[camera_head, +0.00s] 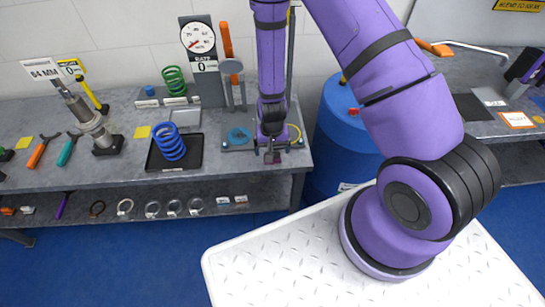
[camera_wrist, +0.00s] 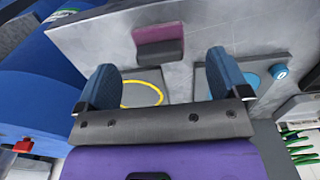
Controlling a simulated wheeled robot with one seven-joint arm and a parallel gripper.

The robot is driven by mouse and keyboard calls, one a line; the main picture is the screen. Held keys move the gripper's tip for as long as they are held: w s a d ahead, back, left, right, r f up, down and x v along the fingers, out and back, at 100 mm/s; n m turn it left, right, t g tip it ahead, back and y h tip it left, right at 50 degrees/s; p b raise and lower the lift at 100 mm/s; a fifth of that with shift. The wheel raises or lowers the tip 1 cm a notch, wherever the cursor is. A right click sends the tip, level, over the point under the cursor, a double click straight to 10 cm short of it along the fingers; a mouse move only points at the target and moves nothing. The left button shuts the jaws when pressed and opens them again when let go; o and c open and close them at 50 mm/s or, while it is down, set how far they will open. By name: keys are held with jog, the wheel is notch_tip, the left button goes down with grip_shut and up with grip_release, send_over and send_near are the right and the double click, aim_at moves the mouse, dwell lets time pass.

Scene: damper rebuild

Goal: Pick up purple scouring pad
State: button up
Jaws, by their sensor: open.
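The purple scouring pad (camera_wrist: 158,50) lies on the grey bench top near its edge in the wrist view. It looks like a small block, magenta on the front part and grey on the back part. It sits beyond and between my fingertips, apart from them. My gripper (camera_wrist: 165,78) is open and empty. In the head view my gripper (camera_head: 271,151) hangs pointing down over the bench's front right corner, and a bit of the pad (camera_head: 272,159) shows just below it. The rest of the pad is hidden by the gripper there.
A yellow ring (camera_wrist: 157,78) and a blue disc (camera_wrist: 250,82) lie close by on the bench. A blue drum (camera_head: 335,150) stands right of the bench (camera_head: 225,165). A blue spring (camera_head: 169,142) stands on a black tray to the left. A gauge stand (camera_head: 199,60) rises behind.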

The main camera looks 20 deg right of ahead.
jog(key=shift+d+f, duration=0.1)
jog(key=shift+f, duration=1.95)
jog(key=shift+c, duration=0.4)
jog(key=c, duration=1)
jog(key=shift+w+r, duration=0.1)
